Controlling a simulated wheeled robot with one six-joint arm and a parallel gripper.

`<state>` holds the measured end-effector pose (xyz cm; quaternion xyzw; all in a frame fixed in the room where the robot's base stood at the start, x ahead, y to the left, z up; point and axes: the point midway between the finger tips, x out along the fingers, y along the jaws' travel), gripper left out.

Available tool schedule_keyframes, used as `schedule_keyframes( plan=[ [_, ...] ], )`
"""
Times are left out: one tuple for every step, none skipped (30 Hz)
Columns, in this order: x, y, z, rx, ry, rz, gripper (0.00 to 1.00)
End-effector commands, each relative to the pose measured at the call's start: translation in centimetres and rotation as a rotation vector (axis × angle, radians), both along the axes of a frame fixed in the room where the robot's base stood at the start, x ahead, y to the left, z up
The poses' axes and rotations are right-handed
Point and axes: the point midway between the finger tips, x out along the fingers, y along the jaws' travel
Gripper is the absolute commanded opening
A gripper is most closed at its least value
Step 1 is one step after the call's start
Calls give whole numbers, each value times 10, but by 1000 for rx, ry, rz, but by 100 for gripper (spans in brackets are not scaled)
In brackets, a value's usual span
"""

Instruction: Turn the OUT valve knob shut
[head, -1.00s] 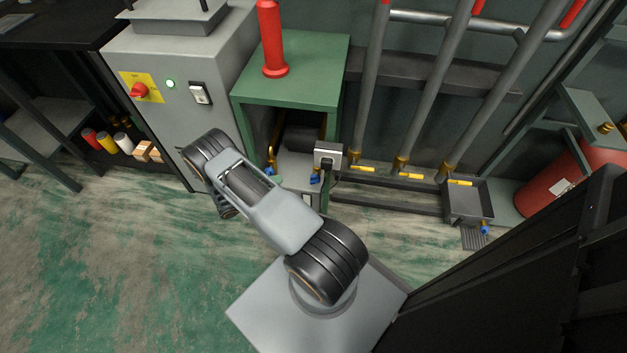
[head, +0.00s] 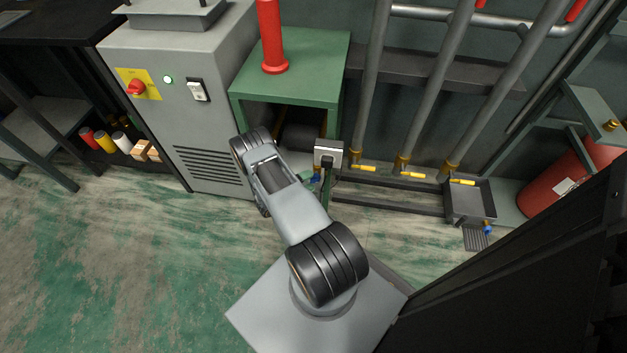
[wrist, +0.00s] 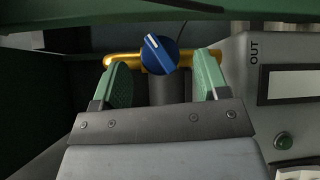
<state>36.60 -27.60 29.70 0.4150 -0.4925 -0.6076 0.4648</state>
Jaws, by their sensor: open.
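The OUT valve knob (wrist: 160,54) is blue with a pale line across its face, and sits on a brass pipe fitting (wrist: 123,59) in the wrist view. The word OUT (wrist: 254,49) is on the grey housing to its right. My gripper (wrist: 163,72) is open, its two green fingers left and right of the knob, with a gap on each side. I cannot tell whether the fingertips reach the knob's depth.
A green stand (head: 292,75) carrying a red cylinder (head: 271,38) rises above the unit. A grey socket box (head: 328,153) is at its right leg. A grey cabinet (head: 215,120) stands left. A green edge (wrist: 150,12) crosses the top of the wrist view.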

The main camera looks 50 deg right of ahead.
Motion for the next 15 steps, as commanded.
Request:
schedule_keyframes(
  plan=[
    [-2,-6,-1,0,-1,-3,68],
    [-2,-9,-1,0,-1,-3,68],
    [-3,-13,-1,0,-1,-2,68],
    [-3,-15,-1,0,-1,-2,68],
    [-4,-17,-1,0,-1,-2,68],
    [-4,-19,-1,1,0,-2,68],
    [-5,-21,-1,1,0,-1,68],
    [-5,-22,-1,1,0,-1,68],
    [-5,-23,-1,0,0,0,68],
    [-5,-23,-1,0,0,0,68],
    [-5,-24,-1,0,0,0,68],
    [-6,-24,-1,0,0,0,68],
    [-6,-24,-1,0,0,0,68],
    [-6,-24,-1,0,0,0,68],
    [-5,-24,-1,0,0,0,68]
  ],
)
